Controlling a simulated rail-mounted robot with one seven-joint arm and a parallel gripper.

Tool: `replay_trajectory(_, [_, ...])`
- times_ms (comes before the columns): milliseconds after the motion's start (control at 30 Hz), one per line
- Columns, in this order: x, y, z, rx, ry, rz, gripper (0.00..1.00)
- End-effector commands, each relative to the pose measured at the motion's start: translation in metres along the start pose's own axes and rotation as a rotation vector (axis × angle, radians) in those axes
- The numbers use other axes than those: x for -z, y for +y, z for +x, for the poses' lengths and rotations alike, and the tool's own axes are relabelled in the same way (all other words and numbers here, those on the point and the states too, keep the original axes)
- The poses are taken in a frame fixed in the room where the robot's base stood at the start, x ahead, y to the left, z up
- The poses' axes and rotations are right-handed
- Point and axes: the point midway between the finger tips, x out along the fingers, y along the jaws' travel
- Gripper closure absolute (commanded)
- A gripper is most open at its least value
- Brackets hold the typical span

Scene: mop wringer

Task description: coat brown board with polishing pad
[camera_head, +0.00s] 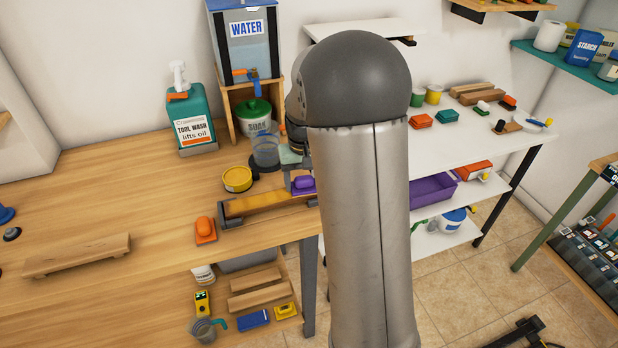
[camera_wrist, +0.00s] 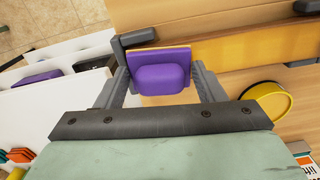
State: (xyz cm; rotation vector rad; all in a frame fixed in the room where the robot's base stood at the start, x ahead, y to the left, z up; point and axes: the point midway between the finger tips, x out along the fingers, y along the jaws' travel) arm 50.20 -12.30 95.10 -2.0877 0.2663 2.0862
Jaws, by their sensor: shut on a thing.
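A purple pad (camera_wrist: 163,78), with a flat base and a raised grip, is held between the two grey fingers of my gripper (camera_wrist: 160,86). In the head view the purple pad (camera_head: 303,184) shows at the right end of a yellowish-brown board (camera_head: 262,204). That board lies in a long holder with dark end stops, and it also shows in the wrist view (camera_wrist: 245,45). The pad is over or on the board's end beside a dark stop; I cannot tell whether they touch. My arm hides part of that end in the head view.
An orange pad (camera_head: 205,229) lies left of the holder. A yellow tin (camera_head: 237,179) and a clear cup (camera_head: 265,150) stand behind it. Another wooden board (camera_head: 77,256) lies at left on the bench (camera_head: 130,195). A green tool-wash bottle (camera_head: 191,120) stands at the back.

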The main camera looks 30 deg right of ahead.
Motion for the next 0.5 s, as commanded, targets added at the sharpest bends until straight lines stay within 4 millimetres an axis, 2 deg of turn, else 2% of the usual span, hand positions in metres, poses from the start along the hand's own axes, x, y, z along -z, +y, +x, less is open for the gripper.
replay_trajectory(300, [-0.002, -0.018, 0.003, 0.0, 0.0, -0.002, 0.63])
replay_trajectory(500, [-0.002, -0.016, 0.003, 0.0, 0.0, 0.0, 0.63])
